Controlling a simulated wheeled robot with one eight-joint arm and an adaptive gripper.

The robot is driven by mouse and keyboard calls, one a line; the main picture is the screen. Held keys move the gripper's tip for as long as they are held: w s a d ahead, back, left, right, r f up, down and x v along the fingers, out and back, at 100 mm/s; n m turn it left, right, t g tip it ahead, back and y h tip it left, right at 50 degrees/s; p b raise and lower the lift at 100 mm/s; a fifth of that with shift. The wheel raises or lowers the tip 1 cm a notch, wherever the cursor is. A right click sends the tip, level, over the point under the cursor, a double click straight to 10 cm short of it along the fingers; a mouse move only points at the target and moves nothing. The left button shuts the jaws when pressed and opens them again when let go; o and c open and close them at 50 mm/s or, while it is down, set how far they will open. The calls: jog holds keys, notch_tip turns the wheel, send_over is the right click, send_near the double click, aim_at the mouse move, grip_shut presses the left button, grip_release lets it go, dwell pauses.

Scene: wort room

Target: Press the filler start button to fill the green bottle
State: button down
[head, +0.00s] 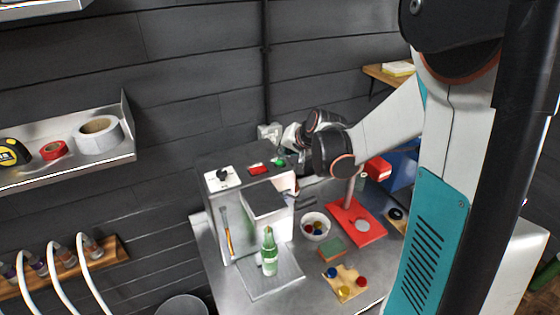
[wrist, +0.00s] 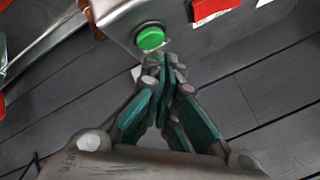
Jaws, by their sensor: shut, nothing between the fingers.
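The filler (head: 225,178) is a grey box machine on the metal table. A green start button (head: 280,162) sits on its top panel at the right end, beside a red switch (head: 258,169). The green bottle (head: 269,252) stands upright on the tray at the filler's front. In the wrist view the green button (wrist: 150,38) lies just ahead of my gripper (wrist: 165,62), whose fingers are shut and empty. The fingertips are very close below the button; I cannot tell whether they touch it. In the head view my arm hides most of the gripper.
A red capping stand (head: 357,222), a bowl (head: 315,226) with coloured caps and a wooden board (head: 344,283) with caps stand on the table to the right. A wall shelf (head: 70,160) holds tape rolls at the left. A dark wall lies behind.

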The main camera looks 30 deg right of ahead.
aim_at(283, 161)
jog(key=shift+r, duration=0.25)
jog(key=shift+r+p, duration=1.65)
jog(key=shift+r, duration=0.85)
jog(key=shift+f, duration=0.1)
